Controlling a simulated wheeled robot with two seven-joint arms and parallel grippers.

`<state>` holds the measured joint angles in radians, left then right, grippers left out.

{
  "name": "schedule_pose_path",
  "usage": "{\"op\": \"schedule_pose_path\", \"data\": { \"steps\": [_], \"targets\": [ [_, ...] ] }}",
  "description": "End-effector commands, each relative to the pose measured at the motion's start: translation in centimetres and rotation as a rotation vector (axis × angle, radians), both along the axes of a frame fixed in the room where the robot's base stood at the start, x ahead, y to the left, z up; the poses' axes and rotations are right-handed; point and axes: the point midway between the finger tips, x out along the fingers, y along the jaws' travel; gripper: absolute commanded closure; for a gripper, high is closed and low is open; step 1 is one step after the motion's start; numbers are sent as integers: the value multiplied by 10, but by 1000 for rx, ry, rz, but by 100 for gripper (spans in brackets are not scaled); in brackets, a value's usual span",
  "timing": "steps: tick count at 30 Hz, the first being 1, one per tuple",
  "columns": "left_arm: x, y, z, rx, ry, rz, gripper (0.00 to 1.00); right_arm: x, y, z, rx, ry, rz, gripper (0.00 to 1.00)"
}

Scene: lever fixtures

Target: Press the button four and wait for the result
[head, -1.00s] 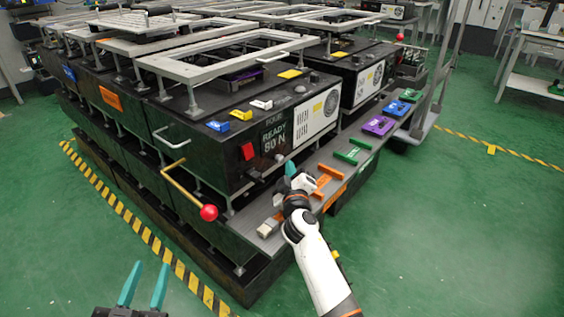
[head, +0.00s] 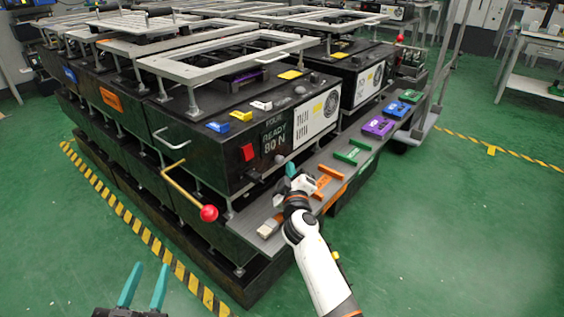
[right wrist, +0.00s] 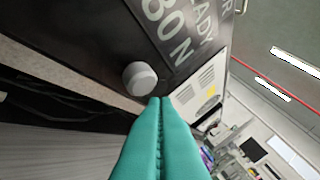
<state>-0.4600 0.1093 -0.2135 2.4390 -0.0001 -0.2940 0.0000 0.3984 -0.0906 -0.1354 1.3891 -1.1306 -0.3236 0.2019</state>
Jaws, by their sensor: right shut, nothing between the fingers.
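The near black machine (head: 220,135) has a dark display (head: 274,137) reading READY 80 N. A round grey button (right wrist: 140,78) sits below the display text in the right wrist view. It also shows on the machine's front in the head view (head: 280,158). No number four is readable on it. My right gripper (right wrist: 162,100) is shut and empty, its teal fingertips close beside the button; I cannot tell whether they touch it. In the head view, the right gripper (head: 291,169) is just in front of the machine. My left gripper (head: 146,284) is open and empty, low at left.
A red switch (head: 247,152) is on the machine's front. A yellow lever with a red ball (head: 209,213) sticks out at its corner. A grey ledge (head: 326,178) with coloured blocks runs along the front.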

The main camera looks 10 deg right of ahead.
Motion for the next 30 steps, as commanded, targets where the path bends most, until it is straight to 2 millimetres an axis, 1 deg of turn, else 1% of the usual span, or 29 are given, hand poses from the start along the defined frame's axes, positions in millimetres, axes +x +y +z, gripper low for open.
{"op": "schedule_pose_path", "data": {
  "steps": [26, 30],
  "targets": [
    [0, 0, 0, 0, -2, 0, 64, 0, 0, 0, 0, 0, 0, 100],
    [-1, -1, 4, -11, -41, -2, 64, 2, 2, 0, 1, 0, 0, 100]
  ]
}}
